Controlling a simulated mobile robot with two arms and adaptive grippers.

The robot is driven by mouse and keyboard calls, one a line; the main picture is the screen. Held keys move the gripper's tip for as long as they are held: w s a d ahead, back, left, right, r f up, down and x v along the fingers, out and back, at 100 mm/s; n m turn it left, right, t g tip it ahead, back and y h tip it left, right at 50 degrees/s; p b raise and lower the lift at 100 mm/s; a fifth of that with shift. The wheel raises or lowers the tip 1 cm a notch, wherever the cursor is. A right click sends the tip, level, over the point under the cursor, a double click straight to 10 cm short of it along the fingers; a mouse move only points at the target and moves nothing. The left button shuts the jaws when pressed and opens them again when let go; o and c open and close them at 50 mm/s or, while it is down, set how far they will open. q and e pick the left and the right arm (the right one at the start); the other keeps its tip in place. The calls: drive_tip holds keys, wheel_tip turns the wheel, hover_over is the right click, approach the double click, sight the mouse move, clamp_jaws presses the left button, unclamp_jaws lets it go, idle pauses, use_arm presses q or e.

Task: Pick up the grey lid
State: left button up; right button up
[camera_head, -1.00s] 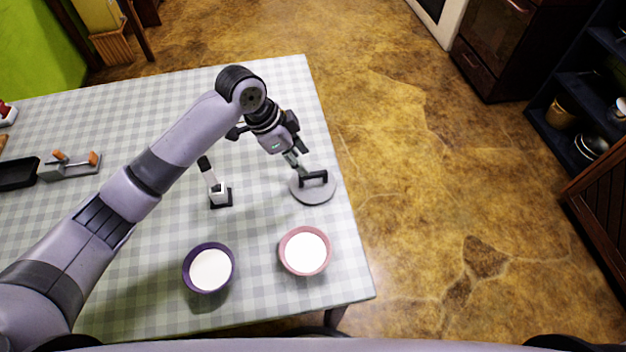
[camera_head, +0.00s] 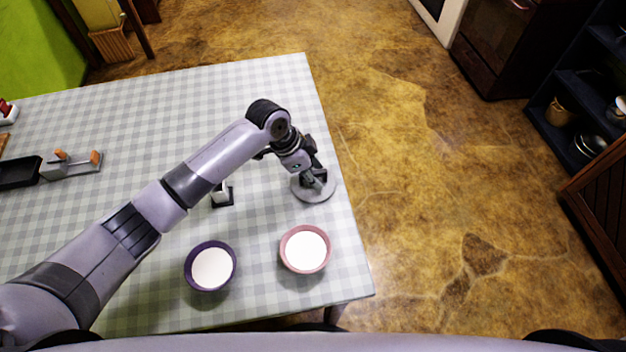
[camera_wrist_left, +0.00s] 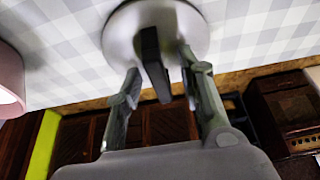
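The grey lid (camera_head: 316,194) lies near the right edge of the checked table, partly hidden under my left gripper (camera_head: 313,180). In the left wrist view the lid (camera_wrist_left: 190,30) shows as a round grey disc with a dark upright handle (camera_wrist_left: 153,62). The fingers of my left gripper (camera_wrist_left: 160,68) are open, one on each side of the handle. Gaps show between the fingers and the handle, though contact at the tips is hard to tell. My right gripper is not in view.
A pink bowl (camera_head: 305,249) and a purple bowl (camera_head: 211,267), both with white contents, stand near the table's front. A small black-and-white object (camera_head: 222,196) stands left of the lid, partly behind my arm. A grey holder with orange parts (camera_head: 72,164) is at the left.

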use_arm(q)
clamp_jaws()
idle(0.5)
